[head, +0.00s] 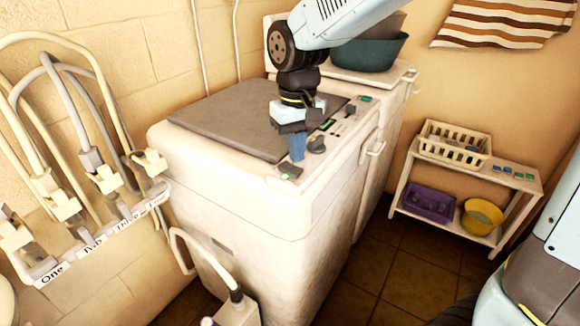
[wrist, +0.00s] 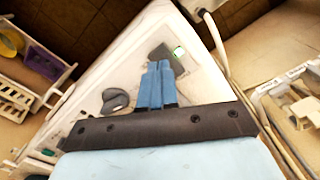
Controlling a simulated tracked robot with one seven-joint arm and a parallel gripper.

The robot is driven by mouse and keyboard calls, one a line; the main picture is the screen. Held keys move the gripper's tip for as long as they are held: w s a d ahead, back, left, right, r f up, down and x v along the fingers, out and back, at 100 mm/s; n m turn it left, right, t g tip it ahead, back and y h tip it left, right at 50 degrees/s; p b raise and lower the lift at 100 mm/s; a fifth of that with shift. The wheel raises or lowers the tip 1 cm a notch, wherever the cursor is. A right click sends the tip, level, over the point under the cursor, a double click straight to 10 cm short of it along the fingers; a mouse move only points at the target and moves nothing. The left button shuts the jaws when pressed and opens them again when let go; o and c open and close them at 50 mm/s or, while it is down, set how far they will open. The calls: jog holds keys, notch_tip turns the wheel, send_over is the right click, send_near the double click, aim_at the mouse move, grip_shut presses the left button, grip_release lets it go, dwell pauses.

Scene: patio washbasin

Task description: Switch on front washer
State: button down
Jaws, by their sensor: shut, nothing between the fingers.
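The front washer (head: 240,200) is the nearer white machine with a dark grey lid (head: 235,118). Its control strip runs along the top right edge. A dark switch with a green patch (head: 290,173) sits at the strip's near corner; it also shows in the wrist view (wrist: 165,54). A dark grey knob (head: 317,146) is beside it, also in the wrist view (wrist: 114,101). My gripper (head: 298,158) points down with its blue fingers together and empty. The fingertips (wrist: 159,66) are right at the switch and partly overlap it; I cannot tell whether they touch.
A second white machine behind bears a teal basin (head: 368,54). Labelled hoses (head: 90,150) hang on the left wall. A low shelf (head: 400,190) with a white basket (head: 455,146), purple crate (head: 430,203) and yellow bowl (head: 482,215) stands right. The tiled floor between is clear.

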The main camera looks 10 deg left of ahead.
aim_at(297, 170)
jog(key=shift+r, duration=2.2)
jog(key=s+d+r+m+t, duration=0.1)
jog(key=d+r+m+t, duration=0.1)
jog(key=d, duration=0.7)
jog(key=s+d+r+m+t, duration=0.1)
jog(key=d+r+m, duration=0.15)
jog(key=d, duration=0.55)
jog(key=s+d+m+t, duration=0.2)
jog(key=s+d, duration=0.5)
jog(key=d, duration=0.4)
jog(key=shift+s+d+r+t, duration=0.15)
jog(key=shift+s+t, duration=0.15)
